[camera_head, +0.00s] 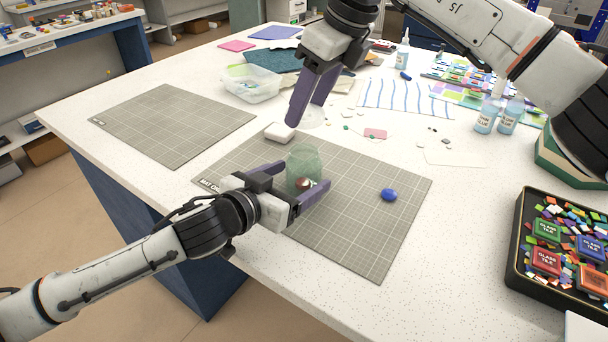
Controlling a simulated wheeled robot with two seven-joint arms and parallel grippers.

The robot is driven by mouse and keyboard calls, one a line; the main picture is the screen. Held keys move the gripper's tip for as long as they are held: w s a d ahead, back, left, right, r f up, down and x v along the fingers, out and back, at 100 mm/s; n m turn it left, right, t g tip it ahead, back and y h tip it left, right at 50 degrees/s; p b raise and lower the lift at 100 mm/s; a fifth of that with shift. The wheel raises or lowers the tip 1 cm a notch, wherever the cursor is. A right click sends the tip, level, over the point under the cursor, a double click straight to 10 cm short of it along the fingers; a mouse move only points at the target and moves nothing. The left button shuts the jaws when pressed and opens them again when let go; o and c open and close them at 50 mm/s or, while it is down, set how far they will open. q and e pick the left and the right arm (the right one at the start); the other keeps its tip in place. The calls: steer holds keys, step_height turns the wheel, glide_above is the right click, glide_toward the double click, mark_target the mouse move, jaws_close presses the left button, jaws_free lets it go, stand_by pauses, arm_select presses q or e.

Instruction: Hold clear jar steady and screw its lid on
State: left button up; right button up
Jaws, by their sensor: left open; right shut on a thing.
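The clear, greenish jar (304,160) stands upright on the right-hand grey cutting mat, with something reddish-brown visible low in it. My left gripper (298,184) is open, with its purple fingers on either side of the jar's lower part. The near finger hides part of the jar's base. My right gripper (307,112) is above and behind the jar, shut on a faint, see-through round thing, which looks like the clear lid (315,119). The lid is apart from the jar, and the fingers hide part of it.
A white block (279,132) lies at the mat's back edge and a blue lump (389,195) on the mat (365,235). A clear tub (250,88) stands behind. Glue bottles (486,116) and a black tray (522,245) of glass pieces are at right. The left mat (170,125) is empty.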

arm_select(q)
steer(key=shift+w+d+f, duration=0.1)
steer(key=shift+w+d, duration=0.15)
steer(key=shift+w, duration=0.15)
steer(key=c, duration=1.6)
arm_select(e)
steer(key=shift+f, duration=2.45)
steer(key=shift+f, duration=0.1)
steer(key=shift+f, duration=0.8)
steer(key=shift+a+f, duration=0.1)
steer(key=shift+f, duration=0.45)
